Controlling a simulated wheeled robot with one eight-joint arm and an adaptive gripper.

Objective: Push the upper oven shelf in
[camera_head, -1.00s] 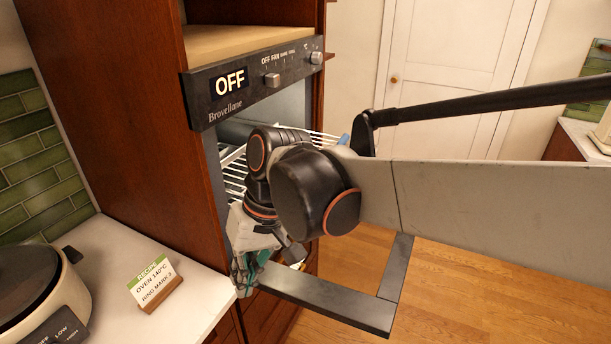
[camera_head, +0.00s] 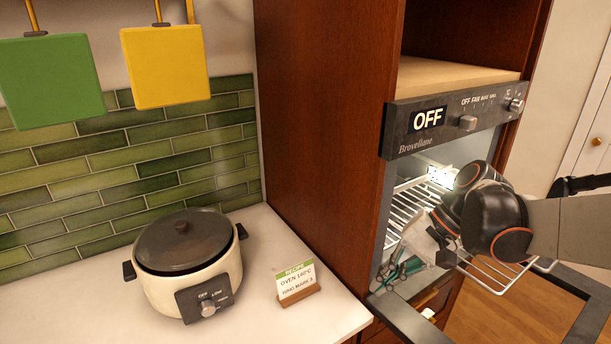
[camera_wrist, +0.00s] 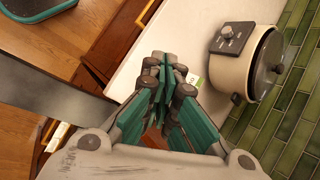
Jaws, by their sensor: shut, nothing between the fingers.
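The oven (camera_head: 440,127) has its door (camera_head: 585,325) folded down open. A wire shelf (camera_head: 408,203) shows inside the opening, left of my arm. My gripper (camera_head: 392,276) is shut and empty, low at the left side of the opening, with teal fingers. In the wrist view my gripper (camera_wrist: 163,72) points towards the worktop, and no shelf shows there.
The white worktop (camera_head: 250,290) left of the oven holds a slow cooker (camera_head: 187,262) and a recipe card (camera_head: 296,283). The tall wooden cabinet side (camera_head: 320,120) stands between worktop and oven. Green and yellow boards (camera_head: 165,65) hang on the wall.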

